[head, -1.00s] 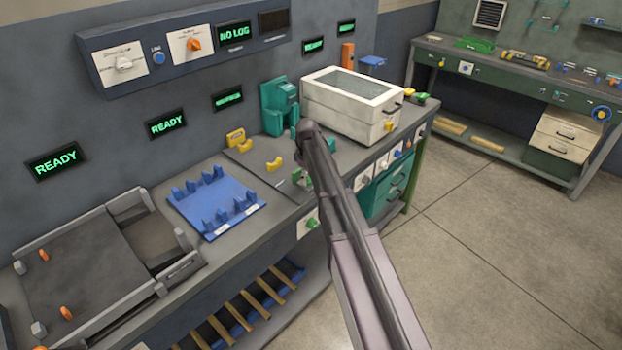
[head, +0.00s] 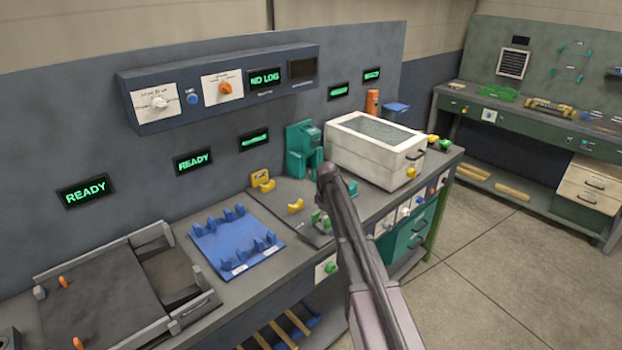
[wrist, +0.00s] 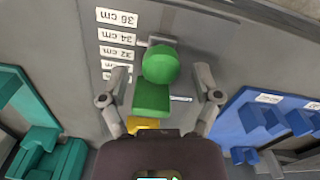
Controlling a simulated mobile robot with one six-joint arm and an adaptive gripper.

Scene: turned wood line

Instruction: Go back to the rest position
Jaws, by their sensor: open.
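My gripper (wrist: 162,78) is open in the wrist view, with one finger on each side of a green stop (wrist: 152,97) with a rounded knob. Gaps show between the fingers and the green piece; I cannot tell its height relative to the fingertips. A row of length labels (wrist: 117,37), with 36 cm and 34 cm readable, runs beside it. A yellow piece (wrist: 145,123) is partly hidden by the gripper body. In the head view my arm reaches over the bench and hides most of the gripper.
A blue rack (head: 236,240) lies left of my arm on the bench. A teal device (head: 303,148) and a white lidded box (head: 375,147) stand behind it. A grey tray (head: 110,300) is at the left. Open floor (head: 480,290) lies to the right.

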